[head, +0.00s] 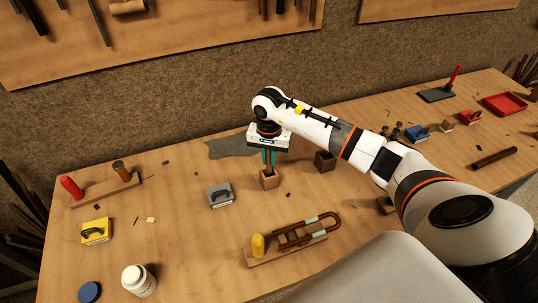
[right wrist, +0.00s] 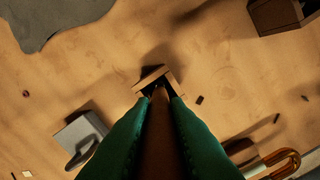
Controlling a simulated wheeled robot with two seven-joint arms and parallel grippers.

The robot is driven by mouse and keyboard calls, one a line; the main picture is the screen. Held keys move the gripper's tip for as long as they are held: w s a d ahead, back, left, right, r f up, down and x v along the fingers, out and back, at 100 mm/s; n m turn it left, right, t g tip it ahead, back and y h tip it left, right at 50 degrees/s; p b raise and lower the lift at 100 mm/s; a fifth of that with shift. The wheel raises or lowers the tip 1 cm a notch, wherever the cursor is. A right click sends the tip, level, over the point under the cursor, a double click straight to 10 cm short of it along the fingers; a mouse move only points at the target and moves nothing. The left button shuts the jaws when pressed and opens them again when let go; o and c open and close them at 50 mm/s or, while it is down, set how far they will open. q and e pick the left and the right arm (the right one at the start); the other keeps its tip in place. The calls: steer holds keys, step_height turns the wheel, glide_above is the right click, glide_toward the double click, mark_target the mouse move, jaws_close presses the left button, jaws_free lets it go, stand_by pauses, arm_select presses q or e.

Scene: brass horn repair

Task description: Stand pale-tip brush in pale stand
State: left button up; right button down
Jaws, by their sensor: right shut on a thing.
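My right gripper (head: 269,163) points straight down and is shut on the brown shaft of the brush (right wrist: 158,125), between its green fingers. The brush is upright, and its tip is hidden. The pale stand (head: 269,181), a small light wooden block, is directly below the gripper. In the right wrist view the pale stand (right wrist: 172,77) shows a dark opening, and the brush's lower end overlaps it. I cannot tell how far the brush is inside. My left gripper is not in view.
A dark block stand (head: 325,162) is close to the right. A grey block with a handle (head: 219,195) is at left, and a grey cloth (head: 226,147) lies behind. A wooden rack with a brass slide (head: 305,235) is in front. A white jar (head: 139,280) stands front left.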

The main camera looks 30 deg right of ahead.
steer(key=shift+f, duration=0.1)
steer(key=c, duration=1.8)
jaws_free()
steer(key=shift+c, duration=0.2)
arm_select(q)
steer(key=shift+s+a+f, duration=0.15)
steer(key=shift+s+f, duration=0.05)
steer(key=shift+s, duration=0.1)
arm_select(e)
steer(key=o, duration=0.4)
steer(key=shift+o, duration=0.2)
